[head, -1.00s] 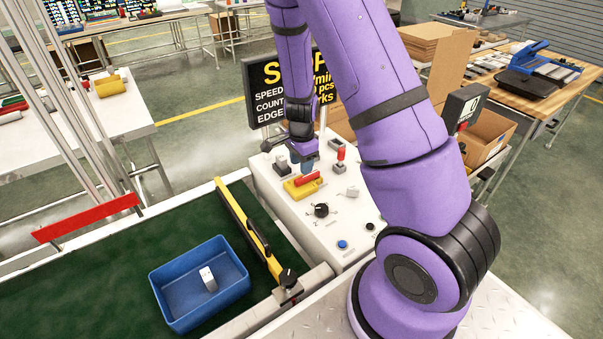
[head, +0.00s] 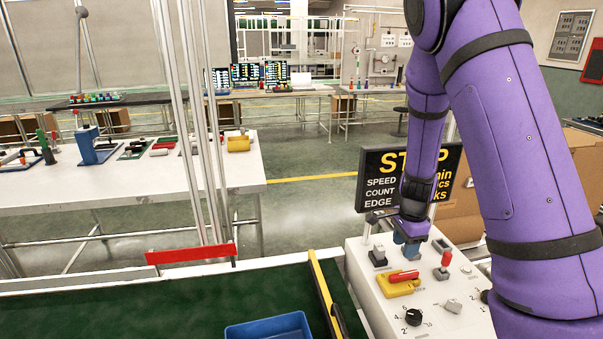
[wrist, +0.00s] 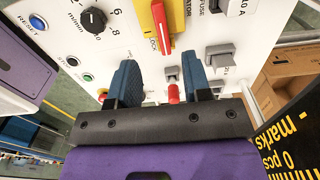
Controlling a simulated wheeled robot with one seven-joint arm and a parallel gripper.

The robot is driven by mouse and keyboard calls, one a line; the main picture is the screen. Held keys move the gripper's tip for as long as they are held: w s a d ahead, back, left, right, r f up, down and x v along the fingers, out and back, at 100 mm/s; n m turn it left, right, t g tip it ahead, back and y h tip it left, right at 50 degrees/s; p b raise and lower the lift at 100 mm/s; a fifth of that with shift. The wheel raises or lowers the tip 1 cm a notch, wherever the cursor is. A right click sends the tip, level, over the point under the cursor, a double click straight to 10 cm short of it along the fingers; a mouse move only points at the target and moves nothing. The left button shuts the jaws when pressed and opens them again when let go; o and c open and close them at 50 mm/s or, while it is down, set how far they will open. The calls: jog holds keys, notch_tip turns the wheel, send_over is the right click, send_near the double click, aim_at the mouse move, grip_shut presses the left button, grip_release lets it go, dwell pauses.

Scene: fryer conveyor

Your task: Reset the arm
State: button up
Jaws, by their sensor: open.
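My purple arm reaches down over the white control panel (head: 452,322). My gripper (head: 408,246) is open above the far part of the panel, and in the wrist view its two blue fingers (wrist: 160,82) stand apart. A red-tipped lever (wrist: 174,94) shows in the gap between them; I cannot tell whether they touch it. The red handle on the yellow isolator switch (head: 398,284) lies nearer to me than my gripper, and the switch also shows in the wrist view (wrist: 146,32). A black dial (head: 413,317) sits in front of it.
A blue bin (head: 268,330) stands on the green conveyor belt (head: 130,312), beside a yellow-black guide bar (head: 327,296). A dark sign (head: 378,182) stands behind the panel, close to my arm. A cardboard box (wrist: 283,82) is beyond the panel. A white worktable (head: 130,185) is at the left.

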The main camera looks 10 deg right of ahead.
jog(key=s+a+r+n+t+y, duration=0.1)
jog(key=s+a+r+n, duration=0.15)
jog(key=r, duration=0.45)
jog(key=s+a+r+n+t, duration=0.1)
jog(key=s+a+r+n, duration=0.1)
jog(key=s+r+n, duration=0.3)
jog(key=a+r+n+y, duration=0.1)
jog(key=a+r+n, duration=0.15)
jog(key=r, duration=0.55)
jog(key=s+a+r+n+t+h, duration=0.2)
jog(key=s+r+n, duration=0.6)
jog(key=s, duration=0.9)
notch_tip(320, 180, up, 3)
jog(key=shift+a+r+t, duration=0.2)
jog(key=shift+t, duration=0.4)
